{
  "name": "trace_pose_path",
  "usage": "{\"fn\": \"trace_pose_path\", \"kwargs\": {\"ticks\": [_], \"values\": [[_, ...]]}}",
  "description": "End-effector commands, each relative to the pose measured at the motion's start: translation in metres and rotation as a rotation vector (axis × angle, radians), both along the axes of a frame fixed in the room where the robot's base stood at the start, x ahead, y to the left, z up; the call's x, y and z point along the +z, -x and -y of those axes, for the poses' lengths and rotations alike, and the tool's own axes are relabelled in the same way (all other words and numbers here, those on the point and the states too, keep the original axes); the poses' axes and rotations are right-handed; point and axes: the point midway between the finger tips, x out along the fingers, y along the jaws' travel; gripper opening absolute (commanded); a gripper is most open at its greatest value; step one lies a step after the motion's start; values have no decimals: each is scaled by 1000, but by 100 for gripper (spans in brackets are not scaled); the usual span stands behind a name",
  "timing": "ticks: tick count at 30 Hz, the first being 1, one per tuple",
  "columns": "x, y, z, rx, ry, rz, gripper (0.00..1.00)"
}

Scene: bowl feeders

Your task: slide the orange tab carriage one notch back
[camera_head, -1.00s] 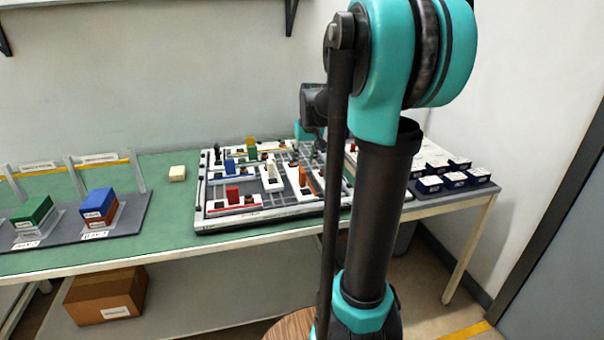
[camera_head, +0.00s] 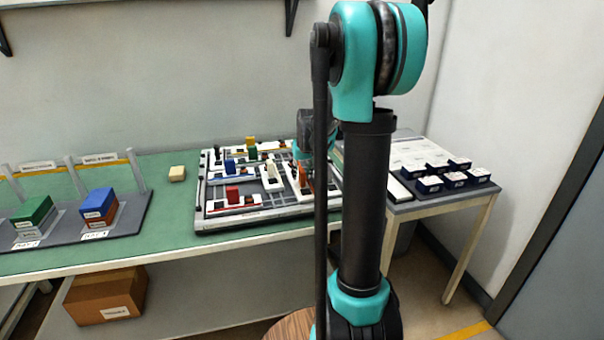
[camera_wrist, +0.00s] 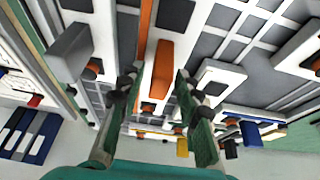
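The orange tab carriage (camera_wrist: 162,72) stands upright on a white plate in the wrist view, on an orange-lined track. My gripper (camera_wrist: 155,82) is open, with one finger to each side of the orange tab and visible gaps to it. In the head view the orange tab (camera_head: 304,176) shows only partly, at the right part of the slide board (camera_head: 262,213). My gripper (camera_head: 301,156) is just above it there, partly hidden by my arm.
A white tab (camera_head: 271,170), a red tab (camera_head: 232,194), a blue tab (camera_head: 229,165) and a yellow tab (camera_head: 250,142) stand on the same board. Labelled dark boxes (camera_head: 429,184) are on the right stand. A cream block (camera_head: 177,173) lies left of the board.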

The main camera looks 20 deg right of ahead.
Motion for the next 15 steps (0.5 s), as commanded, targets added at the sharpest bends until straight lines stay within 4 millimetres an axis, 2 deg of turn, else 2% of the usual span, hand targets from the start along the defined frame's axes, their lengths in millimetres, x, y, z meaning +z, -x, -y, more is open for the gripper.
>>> {"fn": "trace_pose_path", "kwargs": {"ticks": [1,7,15], "values": [[0,0,0,0,0,0,24],[0,0,0,0,0,0,0],[0,0,0,0,0,0,0]]}}
